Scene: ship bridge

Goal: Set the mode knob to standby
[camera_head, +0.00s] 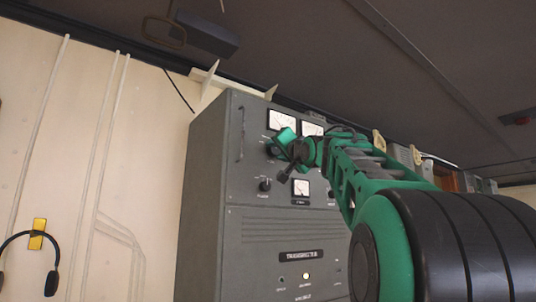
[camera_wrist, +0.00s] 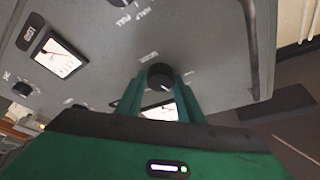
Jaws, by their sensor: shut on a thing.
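The mode knob (camera_wrist: 160,74) is a round black knob with a white pointer mark, on the grey transmitter panel, beside a "MODE" label in the wrist view. My gripper (camera_wrist: 160,92) has its green fingers on either side of the knob and is shut on it. In the head view my gripper (camera_head: 284,147) is against the upper front of the grey cabinet (camera_head: 215,165), hiding the knob. The standby marking cannot be read in either view.
Another black knob with "HALF" and "FULL" marks (camera_wrist: 122,3) is nearby. A lit meter (camera_wrist: 58,54) and another knob (camera_wrist: 22,89) are on the panel. A handle (camera_wrist: 266,55) stands out at its side. A headset (camera_head: 30,250) hangs on the left wall.

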